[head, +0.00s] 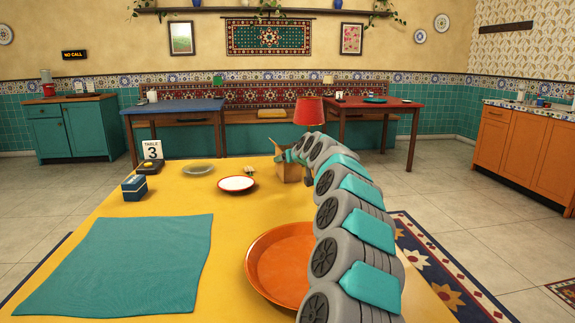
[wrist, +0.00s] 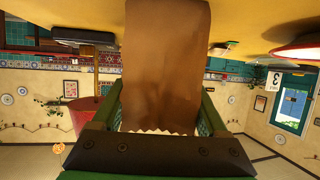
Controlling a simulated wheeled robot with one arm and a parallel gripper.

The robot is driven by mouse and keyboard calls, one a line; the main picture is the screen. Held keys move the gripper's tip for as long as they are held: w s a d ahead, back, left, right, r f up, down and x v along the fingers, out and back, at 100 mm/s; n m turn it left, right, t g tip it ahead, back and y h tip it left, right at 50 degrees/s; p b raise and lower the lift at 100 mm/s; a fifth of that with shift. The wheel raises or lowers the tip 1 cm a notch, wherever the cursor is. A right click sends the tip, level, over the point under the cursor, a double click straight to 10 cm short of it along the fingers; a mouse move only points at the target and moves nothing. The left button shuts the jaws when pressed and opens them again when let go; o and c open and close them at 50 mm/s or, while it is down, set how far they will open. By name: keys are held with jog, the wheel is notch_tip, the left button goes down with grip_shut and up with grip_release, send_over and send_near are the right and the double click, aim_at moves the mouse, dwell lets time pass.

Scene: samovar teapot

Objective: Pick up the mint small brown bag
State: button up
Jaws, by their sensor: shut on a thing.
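A small brown paper bag (head: 288,170) stands at the far edge of the yellow table in the head view, partly hidden by my arm. In the wrist view the plain brown bag (wrist: 165,60) fills the middle, with a jagged pale edge close to the gripper's dark bar. My gripper (wrist: 161,100) has its green fingers on either side of the bag and is shut on it. No mint marking shows on the visible face. In the head view the gripper (head: 290,155) is at the bag's top, small and partly hidden. Whether the bag touches the table is unclear.
An orange tray (head: 262,290) lies under my arm on the yellow table (head: 225,215). A red-rimmed plate (head: 236,184), a greenish plate (head: 198,168), a blue box (head: 134,187), a table sign (head: 152,150) and a teal cloth (head: 120,265) lie left. A red lampshade (head: 308,111) is behind.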

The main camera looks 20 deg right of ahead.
aim_at(284, 149)
jog(key=shift+r+p, duration=0.5)
jog(key=shift+r, duration=1.25)
jog(key=shift+s+r, duration=0.1)
jog(key=s+a+b, duration=0.3)
jog(key=s+b, duration=0.1)
jog(key=s, duration=0.3)
jog(key=s+a+r+b, duration=0.1)
jog(key=s+a+b, duration=0.2)
jog(key=s, duration=0.4)
jog(key=shift+s+r+b, duration=0.15)
jog(key=shift+s+b, duration=0.15)
jog(key=shift+b, duration=0.5)
